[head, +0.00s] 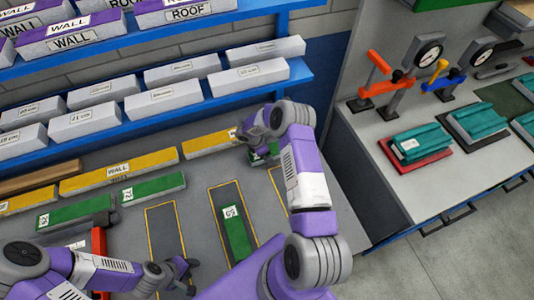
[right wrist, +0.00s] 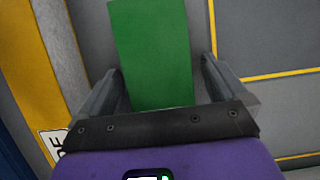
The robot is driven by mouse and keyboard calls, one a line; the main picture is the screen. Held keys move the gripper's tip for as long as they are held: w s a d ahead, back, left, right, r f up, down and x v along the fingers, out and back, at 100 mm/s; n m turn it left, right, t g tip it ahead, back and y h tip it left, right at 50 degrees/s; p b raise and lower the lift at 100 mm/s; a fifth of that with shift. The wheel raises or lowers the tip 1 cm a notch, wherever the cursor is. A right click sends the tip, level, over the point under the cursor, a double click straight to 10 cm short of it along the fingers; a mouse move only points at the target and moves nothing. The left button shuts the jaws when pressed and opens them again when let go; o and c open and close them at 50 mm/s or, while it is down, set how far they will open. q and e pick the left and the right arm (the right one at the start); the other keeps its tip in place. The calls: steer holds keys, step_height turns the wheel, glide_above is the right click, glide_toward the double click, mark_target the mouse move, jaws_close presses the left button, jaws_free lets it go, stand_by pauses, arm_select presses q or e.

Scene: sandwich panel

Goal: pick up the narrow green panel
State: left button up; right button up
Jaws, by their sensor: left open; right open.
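A green panel (right wrist: 155,50) lies between the two fingers of my right gripper (right wrist: 160,68) in the right wrist view, with a finger on each side of it. I cannot tell whether the fingers touch it. In the head view this green panel (head: 265,157) is mostly hidden under my right gripper (head: 257,146) at the right end of the yellow panel row. My right gripper is open. My left gripper (head: 187,275) is open and empty over the front of the table.
Other green panels lie on the table: one at the left (head: 152,188), one further left (head: 75,213), one in a yellow-outlined slot (head: 237,228). Yellow wall panels (head: 118,171) lie behind them. Blue shelves (head: 150,115) hold grey blocks. A side bench (head: 440,185) carries clamps and gauges.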

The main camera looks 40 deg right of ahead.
steer(key=shift+c, duration=0.3)
steer(key=c, duration=1)
